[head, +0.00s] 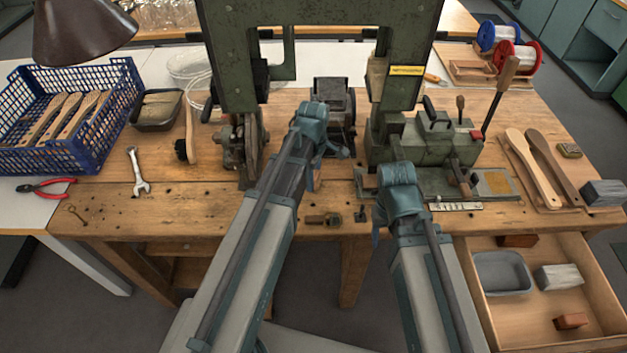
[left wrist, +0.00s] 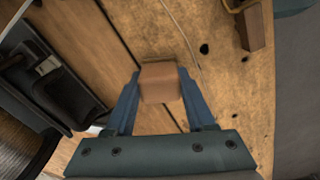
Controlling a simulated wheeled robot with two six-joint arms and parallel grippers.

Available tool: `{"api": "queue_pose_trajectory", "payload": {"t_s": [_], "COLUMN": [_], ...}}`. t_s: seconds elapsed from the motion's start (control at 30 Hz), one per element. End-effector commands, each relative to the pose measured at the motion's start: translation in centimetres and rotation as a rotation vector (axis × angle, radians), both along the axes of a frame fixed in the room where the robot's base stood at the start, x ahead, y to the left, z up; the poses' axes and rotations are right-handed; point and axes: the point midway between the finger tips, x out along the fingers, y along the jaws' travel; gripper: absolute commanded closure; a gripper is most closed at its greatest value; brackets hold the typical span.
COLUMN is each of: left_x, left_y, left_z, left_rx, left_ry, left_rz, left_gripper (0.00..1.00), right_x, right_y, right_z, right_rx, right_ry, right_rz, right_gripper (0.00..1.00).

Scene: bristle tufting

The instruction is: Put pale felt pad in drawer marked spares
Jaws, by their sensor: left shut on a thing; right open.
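My left gripper (head: 334,150) is over the middle of the bench, close to the green press frame. In the left wrist view it is shut on a small tan-brown block (left wrist: 161,83), held between the two blue fingers above the wood. I cannot tell from its look whether this is the pale felt pad. An open drawer (head: 525,332) at the lower right holds a grey tray, a pale grey block and reddish-brown blocks. No marking is readable on it.
The green press frame (head: 234,60) and a green vise-like machine (head: 425,140) stand close around both arms. A blue crate (head: 95,150), a wrench (head: 137,172) and red pliers (head: 45,187) lie left. Wooden handles (head: 535,170) and a grey block (head: 604,193) lie right, above the drawer.

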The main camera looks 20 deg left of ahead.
Motion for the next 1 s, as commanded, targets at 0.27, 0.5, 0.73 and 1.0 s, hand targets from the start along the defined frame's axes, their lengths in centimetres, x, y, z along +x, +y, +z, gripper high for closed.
{"api": "queue_pose_trajectory", "payload": {"t_s": [0.27, 0.5, 0.73, 1.0], "left_x": [0.0, 0.0, 0.0, 0.0], "left_y": [0.0, 0.0, 0.0, 0.0], "left_z": [0.0, 0.3, 2.0, 6.0], "left_rx": [0.000, 0.000, 0.000, 0.000], "left_ry": [0.000, 0.000, 0.000, 0.000], "left_rz": [0.000, 0.000, 0.000, 0.000], "left_gripper": [1.00, 1.00, 1.00, 1.00], "right_x": [0.0, 0.0, 0.0, 0.0], "right_y": [0.0, 0.0, 0.0, 0.0], "right_z": [0.0, 0.3, 2.0, 6.0], "right_rx": [0.000, 0.000, 0.000, 0.000], "right_ry": [0.000, 0.000, 0.000, 0.000], "right_rz": [0.000, 0.000, 0.000, 0.000], "right_gripper": [0.43, 0.43, 0.43, 0.43]}}
